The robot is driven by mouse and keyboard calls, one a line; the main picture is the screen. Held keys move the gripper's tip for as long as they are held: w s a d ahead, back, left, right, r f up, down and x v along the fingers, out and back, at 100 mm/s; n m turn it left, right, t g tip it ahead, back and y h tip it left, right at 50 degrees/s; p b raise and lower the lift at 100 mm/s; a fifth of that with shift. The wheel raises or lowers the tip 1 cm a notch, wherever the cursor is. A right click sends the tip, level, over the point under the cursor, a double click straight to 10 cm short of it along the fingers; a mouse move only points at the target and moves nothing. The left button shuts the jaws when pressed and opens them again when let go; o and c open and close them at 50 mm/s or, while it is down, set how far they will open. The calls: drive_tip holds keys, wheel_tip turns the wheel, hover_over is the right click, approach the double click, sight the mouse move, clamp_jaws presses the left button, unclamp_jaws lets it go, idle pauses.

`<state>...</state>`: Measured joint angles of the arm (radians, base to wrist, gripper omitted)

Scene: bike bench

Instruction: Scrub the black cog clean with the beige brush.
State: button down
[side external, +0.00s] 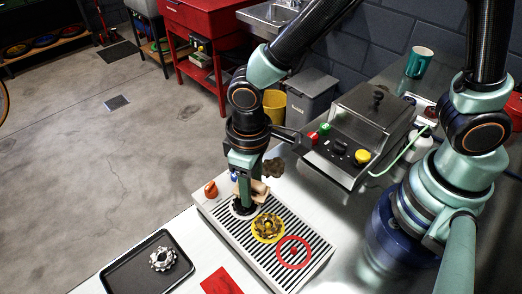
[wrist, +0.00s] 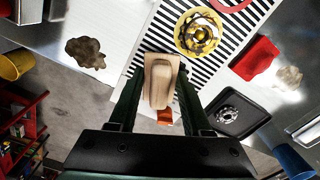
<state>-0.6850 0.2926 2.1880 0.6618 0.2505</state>
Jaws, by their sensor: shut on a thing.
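My gripper (side external: 247,190) is shut on the beige brush (side external: 260,187), a rounded wooden block. The brush also shows between my two fingers in the wrist view (wrist: 160,82). The black cog (side external: 242,211) lies on the striped rack, right under my gripper and the brush in the side view. I cannot tell whether the brush touches it. The brush and fingers hide the cog in the wrist view.
A yellow cog (side external: 267,229) and a red ring (side external: 294,253) are on the striped rack (side external: 300,268). A black tray (side external: 125,278) holds a silver cog (side external: 162,259). A red cloth (side external: 221,282), an orange item (side external: 211,188) and a brown lump (side external: 273,168) lie nearby. A control box (side external: 345,135) stands behind.

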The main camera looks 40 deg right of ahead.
sight(237, 207)
idle(0.7)
drive_tip(key=shift+a, duration=1.95)
drive_tip(key=shift+d, duration=0.15)
drive_tip(key=shift+d, duration=1.9)
drive_tip(key=shift+a, duration=2.05)
drive_tip(key=shift+d, duration=2.05)
